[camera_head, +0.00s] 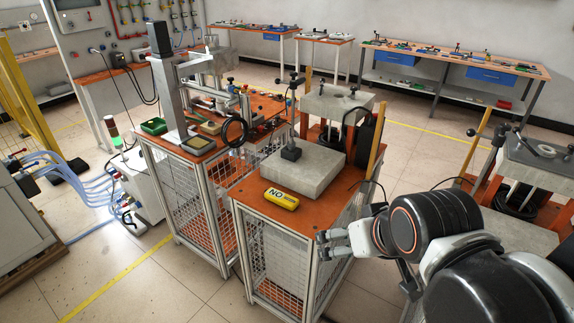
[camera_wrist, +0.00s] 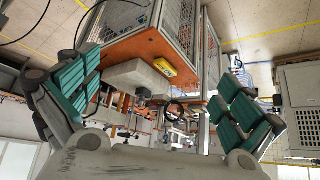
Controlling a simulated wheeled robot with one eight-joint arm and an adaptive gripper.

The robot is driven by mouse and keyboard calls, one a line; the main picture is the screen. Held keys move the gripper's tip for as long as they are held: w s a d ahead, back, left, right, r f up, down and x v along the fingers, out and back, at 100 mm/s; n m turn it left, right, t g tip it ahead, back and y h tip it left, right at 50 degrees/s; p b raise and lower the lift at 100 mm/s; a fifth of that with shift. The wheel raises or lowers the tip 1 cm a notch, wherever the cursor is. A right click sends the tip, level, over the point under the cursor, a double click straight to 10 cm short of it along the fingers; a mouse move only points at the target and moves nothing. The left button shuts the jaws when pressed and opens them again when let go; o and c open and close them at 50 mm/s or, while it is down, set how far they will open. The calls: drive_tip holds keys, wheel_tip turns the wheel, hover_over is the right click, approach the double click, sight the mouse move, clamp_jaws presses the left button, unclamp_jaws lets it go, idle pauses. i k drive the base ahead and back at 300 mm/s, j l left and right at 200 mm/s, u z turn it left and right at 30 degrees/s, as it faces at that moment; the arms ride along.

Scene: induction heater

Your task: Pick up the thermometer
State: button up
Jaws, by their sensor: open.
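A yellow device (camera_head: 281,198) with dark "NO" lettering lies on the front part of the orange cart top, in front of a grey block. It is the likeliest thermometer, but I cannot confirm this by its look. It also shows in the upper middle of the wrist view (camera_wrist: 164,67). My gripper (camera_head: 324,246) is to the right of the yellow device and nearer the camera, beside the cart's front right corner, apart from both. In the wrist view its green-padded fingers are spread wide with nothing between them.
The orange cart top (camera_head: 250,196) carries a grey block (camera_head: 303,168) and a press-like fixture (camera_head: 337,103). A yellow upright bar (camera_head: 376,147) stands at its right edge. Another fixture (camera_head: 540,155) stands at the far right. Open floor lies front left.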

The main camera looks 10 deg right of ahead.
sight(285, 200)
drive_tip(key=i+j+u, duration=0.2)
drive_tip(key=i+j, duration=0.15)
drive_tip(key=i+j+u, duration=0.2)
drive_tip(key=i, duration=0.2)
drive_tip(key=k+z, duration=0.15)
drive_tip(key=i+j, duration=0.05)
